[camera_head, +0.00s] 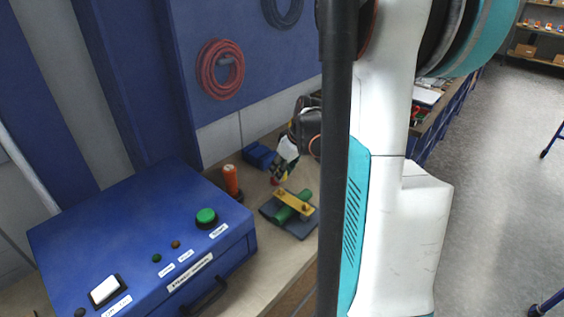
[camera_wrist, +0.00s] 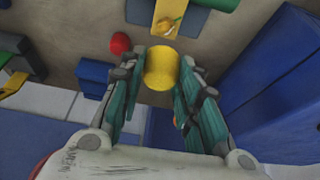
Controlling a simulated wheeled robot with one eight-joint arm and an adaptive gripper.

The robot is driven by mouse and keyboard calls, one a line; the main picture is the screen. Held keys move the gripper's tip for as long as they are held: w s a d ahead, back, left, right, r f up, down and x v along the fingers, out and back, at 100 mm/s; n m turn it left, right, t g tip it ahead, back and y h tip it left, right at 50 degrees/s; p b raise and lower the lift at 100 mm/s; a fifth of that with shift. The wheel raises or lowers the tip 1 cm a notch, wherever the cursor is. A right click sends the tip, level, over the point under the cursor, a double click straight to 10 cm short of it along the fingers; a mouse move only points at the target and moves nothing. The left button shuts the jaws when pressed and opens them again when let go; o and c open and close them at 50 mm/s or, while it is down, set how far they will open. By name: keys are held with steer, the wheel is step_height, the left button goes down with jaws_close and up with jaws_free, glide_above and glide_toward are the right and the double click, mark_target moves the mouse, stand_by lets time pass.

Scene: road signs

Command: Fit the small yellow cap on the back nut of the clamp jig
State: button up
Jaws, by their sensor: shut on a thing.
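The small yellow cap (camera_wrist: 161,68) is a short cylinder between the fingertips of my gripper (camera_wrist: 161,78) in the wrist view.
A red round piece (camera_wrist: 120,43) lies left of my fingers. A blue block (camera_head: 259,156) and an orange-handled item (camera_head: 231,180) stand behind the jig. A large blue control box (camera_head: 140,240) with a green button fills the bench's left. My arm hides the right side.

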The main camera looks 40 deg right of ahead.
mark_target(281, 189)
steer(key=shift+f+b, duration=2.3)
steer(key=shift+f, duration=1.05)
steer(key=shift+f, duration=0.2)
steer(key=o, duration=0.7)
steer(key=shift+o, duration=0.2)
steer(key=shift+r, duration=0.1)
steer(key=v, duration=1.1)
steer(key=shift+s+r, duration=0.15)
steer(key=shift+r, duration=0.25)
